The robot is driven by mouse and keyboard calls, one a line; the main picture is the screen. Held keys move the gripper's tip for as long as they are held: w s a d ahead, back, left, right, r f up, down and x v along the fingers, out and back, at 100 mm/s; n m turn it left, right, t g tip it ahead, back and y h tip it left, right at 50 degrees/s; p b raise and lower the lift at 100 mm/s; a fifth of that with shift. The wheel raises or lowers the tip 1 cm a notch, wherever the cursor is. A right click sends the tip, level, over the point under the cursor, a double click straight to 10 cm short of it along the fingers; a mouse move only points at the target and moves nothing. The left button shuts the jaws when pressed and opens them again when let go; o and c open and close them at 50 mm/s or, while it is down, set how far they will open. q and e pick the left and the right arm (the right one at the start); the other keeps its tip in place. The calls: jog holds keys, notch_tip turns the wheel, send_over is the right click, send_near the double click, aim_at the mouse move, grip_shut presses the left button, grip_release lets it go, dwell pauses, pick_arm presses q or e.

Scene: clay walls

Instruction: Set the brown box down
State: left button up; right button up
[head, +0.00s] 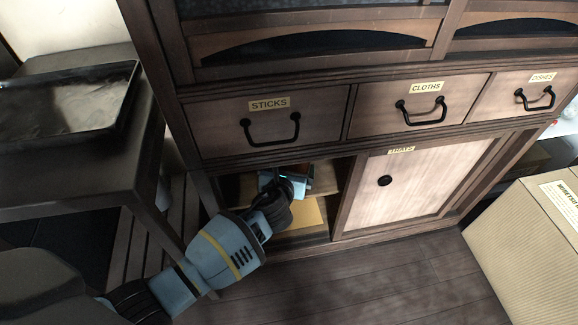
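My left arm comes in from the lower left, and its gripper (287,184) is inside the open left side of the low cabinet (335,205). Its fingers are mostly hidden by the wrist, so I cannot see whether they are open or shut. A flat tan-brown thing (308,213), maybe the brown box, shows in the cabinet just below the gripper. Part of it is behind the wrist, and I cannot tell whether it is held or resting. My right gripper is not in view.
A large cardboard box (515,255) stands at the right. A dark table (75,175) with a black tray (125,105) is at the left. A pale sliding door (410,190) covers the cabinet's right side. Drawers (230,130) sit above the opening. The wooden floor (390,285) in front is clear.

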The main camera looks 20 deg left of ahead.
pick_arm(q)
jog(key=p+v, duration=0.5)
jog(key=v, duration=0.6)
jog(key=shift+s+p, duration=0.25)
jog(key=shift+p, duration=0.05)
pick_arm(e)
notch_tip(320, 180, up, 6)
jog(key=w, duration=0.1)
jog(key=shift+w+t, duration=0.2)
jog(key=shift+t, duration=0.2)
pick_arm(q)
jog(key=shift+r, duration=0.1)
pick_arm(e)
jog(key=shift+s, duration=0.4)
pick_arm(q)
jog(key=shift+c, duration=0.3)
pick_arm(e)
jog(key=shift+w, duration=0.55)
